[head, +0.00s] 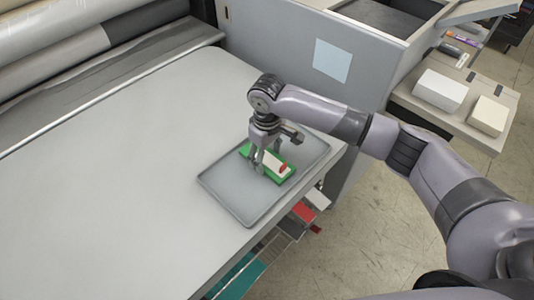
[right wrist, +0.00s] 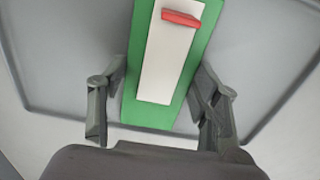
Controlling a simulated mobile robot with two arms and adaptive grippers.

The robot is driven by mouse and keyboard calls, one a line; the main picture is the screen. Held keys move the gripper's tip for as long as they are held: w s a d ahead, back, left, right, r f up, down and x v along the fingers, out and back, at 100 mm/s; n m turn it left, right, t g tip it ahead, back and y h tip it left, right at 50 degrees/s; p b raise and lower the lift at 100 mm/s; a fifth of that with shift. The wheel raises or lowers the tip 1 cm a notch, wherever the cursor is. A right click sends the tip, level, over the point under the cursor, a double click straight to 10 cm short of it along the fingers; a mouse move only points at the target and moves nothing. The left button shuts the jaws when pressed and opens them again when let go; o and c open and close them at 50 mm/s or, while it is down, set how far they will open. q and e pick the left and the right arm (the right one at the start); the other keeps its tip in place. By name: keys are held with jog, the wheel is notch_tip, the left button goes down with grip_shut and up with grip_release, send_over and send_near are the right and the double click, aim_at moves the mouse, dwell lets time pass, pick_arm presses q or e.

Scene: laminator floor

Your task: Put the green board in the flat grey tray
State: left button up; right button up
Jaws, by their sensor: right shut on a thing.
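The green board (head: 286,177) carries a white panel and a red piece on top. In the head view it is within the outline of the flat grey tray (head: 226,185), near the tray's middle. My right gripper (head: 263,164) points down at the board and is shut on it. In the right wrist view the board (right wrist: 203,50) runs between the two fingers of the gripper (right wrist: 158,125), with the tray (right wrist: 75,60) behind it. Whether the board touches the tray floor is hard to tell. My left gripper is not in view.
The tray lies near the right edge of a broad grey table (head: 110,160). A grey machine cabinet (head: 290,50) stands behind. Large rollers (head: 60,60) are at the back left. A side shelf with white blocks (head: 440,90) is at the right. The table's left part is clear.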

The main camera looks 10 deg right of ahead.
jog(key=o, duration=1.2)
jog(key=shift+f, duration=0.15)
jog(key=shift+c, duration=0.2)
notch_tip(320, 180, up, 12)
jog(key=b, duration=0.2)
jog(key=shift+r+b, duration=0.2)
jog(key=shift+b, duration=0.2)
jog(key=shift+f, duration=0.1)
